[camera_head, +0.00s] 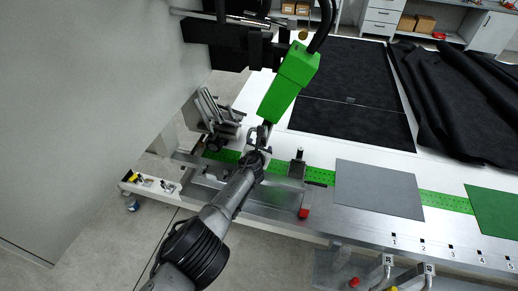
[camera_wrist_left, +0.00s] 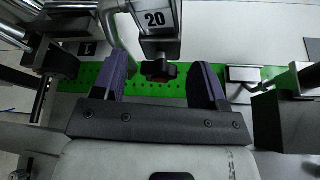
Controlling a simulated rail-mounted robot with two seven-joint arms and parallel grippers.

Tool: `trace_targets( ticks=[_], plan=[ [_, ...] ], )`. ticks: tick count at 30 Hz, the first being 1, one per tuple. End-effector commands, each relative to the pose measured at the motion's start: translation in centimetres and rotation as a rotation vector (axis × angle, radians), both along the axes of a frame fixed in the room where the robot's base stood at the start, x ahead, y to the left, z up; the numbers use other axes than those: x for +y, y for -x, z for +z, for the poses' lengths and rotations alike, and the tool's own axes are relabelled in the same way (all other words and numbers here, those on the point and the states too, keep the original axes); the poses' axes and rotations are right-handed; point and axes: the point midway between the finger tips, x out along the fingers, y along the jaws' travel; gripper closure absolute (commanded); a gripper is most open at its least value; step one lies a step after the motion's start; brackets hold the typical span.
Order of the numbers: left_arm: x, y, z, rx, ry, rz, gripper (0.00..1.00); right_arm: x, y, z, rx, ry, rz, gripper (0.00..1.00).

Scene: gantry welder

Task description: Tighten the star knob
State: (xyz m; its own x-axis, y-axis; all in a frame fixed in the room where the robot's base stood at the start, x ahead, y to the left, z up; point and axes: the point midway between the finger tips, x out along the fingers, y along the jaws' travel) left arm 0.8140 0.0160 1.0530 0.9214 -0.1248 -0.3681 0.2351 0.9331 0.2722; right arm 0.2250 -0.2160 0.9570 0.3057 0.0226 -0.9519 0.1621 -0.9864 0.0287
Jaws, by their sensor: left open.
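My left gripper (camera_wrist_left: 162,68) is open, with one purple-lined finger on each side of the knob. Gaps show between the fingers and the knob, and I see no contact. In the head view my left gripper (camera_head: 262,138) is at the lower end of the green welder part (camera_head: 290,80), above the table's near left edge. The knob cannot be made out there. My right gripper is not in view.
A green perforated strip (camera_head: 440,200) runs along the table's near edge. A small clamp with a dark post (camera_head: 298,160) and a red-tipped handle (camera_head: 304,213) are to the right. A grey sheet (camera_head: 378,190) and black fabric (camera_head: 345,85) lie on the table.

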Motion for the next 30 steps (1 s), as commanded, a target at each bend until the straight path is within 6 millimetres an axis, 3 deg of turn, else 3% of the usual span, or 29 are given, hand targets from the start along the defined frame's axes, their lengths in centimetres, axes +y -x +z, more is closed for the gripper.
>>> trace_targets(
  ticks=[2,17,30],
  plan=[
    [-0.01,0.01,0.01,0.0,0.0,0.0,0.34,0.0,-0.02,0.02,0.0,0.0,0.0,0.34],
    [-0.01,0.01,-0.03,0.0,0.0,0.0,0.82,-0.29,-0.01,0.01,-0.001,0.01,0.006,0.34],
    [-0.19,0.08,-0.26,-0.033,-0.132,-0.001,0.83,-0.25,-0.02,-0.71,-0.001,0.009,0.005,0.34]
  ],
)
